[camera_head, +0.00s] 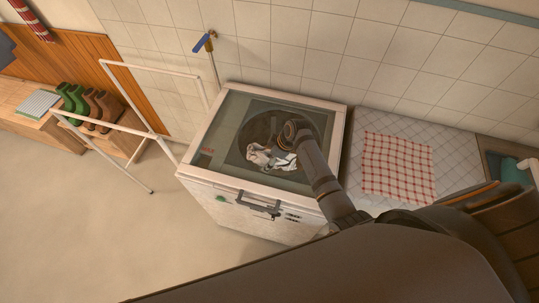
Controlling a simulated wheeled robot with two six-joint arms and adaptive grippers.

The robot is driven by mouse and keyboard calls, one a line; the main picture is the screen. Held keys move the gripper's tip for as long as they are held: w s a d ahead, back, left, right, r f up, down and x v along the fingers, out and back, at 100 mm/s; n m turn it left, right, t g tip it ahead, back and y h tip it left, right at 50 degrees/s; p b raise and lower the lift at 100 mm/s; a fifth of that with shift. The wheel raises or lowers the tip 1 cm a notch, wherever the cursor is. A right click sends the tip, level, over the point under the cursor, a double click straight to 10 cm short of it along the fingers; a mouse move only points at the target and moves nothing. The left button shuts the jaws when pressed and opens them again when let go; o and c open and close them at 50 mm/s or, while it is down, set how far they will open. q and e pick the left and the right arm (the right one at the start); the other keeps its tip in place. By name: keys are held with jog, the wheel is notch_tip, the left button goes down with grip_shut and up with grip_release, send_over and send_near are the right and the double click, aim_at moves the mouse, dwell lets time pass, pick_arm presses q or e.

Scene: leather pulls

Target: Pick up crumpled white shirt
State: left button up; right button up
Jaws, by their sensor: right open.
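The crumpled white shirt (285,161) lies in a small heap at the dark round area in the top of the washing machine (222,146). Parts of it look white and parts greyish-pink. My right arm reaches in from the lower right over the machine. My right gripper (279,144) is open, at the upper edge of the shirt as seen here. It is small and dark, and I cannot tell whether it touches the cloth. My left gripper is not in view.
A red-and-white checked cloth (398,167) lies on the tiled counter right of the machine. A white pipe rack (128,128) stands left, near green boots (73,101) and brown boots (102,108) on a wooden bench. A blue-handled tap (205,42) is on the wall behind. The floor at lower left is clear.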

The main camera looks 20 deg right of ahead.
jog(key=c, duration=1.4)
jog(key=shift+o, duration=0.2)
jog(key=shift+r, duration=0.15)
